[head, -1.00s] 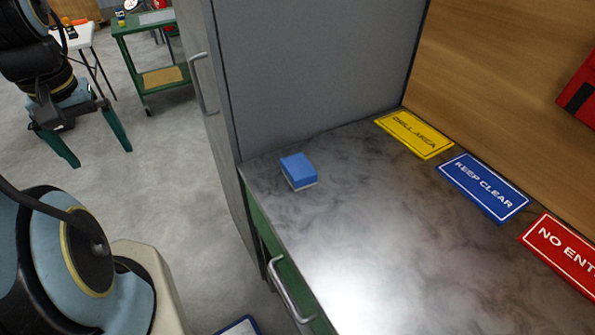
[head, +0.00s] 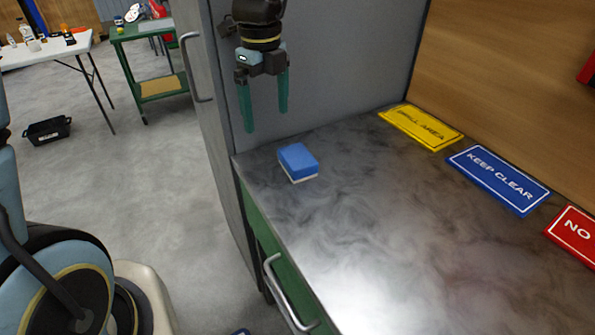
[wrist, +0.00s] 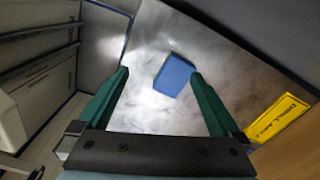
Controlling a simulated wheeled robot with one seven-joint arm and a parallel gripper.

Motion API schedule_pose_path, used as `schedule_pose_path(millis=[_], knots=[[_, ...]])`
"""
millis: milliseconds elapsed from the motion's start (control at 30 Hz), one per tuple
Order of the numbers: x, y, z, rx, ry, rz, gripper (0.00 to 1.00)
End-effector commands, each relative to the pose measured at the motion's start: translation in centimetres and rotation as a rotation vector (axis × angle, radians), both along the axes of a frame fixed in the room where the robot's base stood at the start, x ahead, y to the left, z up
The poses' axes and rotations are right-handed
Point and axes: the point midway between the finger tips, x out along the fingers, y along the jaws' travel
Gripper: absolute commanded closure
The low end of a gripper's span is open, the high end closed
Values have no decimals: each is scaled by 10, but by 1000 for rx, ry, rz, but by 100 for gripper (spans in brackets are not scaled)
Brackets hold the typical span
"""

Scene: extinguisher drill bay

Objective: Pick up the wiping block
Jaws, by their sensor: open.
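The wiping block (head: 298,162) is a small blue block with a pale underside. It lies on the dark marbled countertop (head: 380,210) near its left end, close to the grey cabinet wall. My gripper (head: 266,122) has green fingers pointing down, spread apart with nothing between them. In the head view it hangs above and a little left of the block. In the wrist view the block (wrist: 174,75) shows beyond the fingertips of my gripper (wrist: 161,77), between their lines and nearer the right one, not touched.
A yellow sign (head: 421,127), a blue "KEEP CLEAR" sign (head: 497,180) and a red sign (head: 574,236) lie along the wooden back wall. A tall grey cabinet (head: 330,65) stands at the counter's left end. The counter's middle is clear. A green cart (head: 160,85) stands behind on the floor.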

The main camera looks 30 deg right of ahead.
Motion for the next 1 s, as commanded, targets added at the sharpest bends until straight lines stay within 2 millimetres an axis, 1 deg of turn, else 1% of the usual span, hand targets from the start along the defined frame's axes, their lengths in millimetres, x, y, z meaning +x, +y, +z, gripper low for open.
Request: schedule_pose_path(millis=[33,100,200,267,367,500,600,833,1000], knots=[[-10,-14,-6,2,3,-110,0],[-21,-26,-7,7,6,-239,0],[-31,-38,-7,10,9,-359,0],[-34,-40,-9,12,10,-395,0],[-35,-42,-20,15,13,-412,0],[-35,-41,-42,14,14,-409,0],[-35,-41,-54,14,13,-409,0],[-36,-43,-71,14,13,-407,0],[-38,-46,-96,16,13,-407,0]])
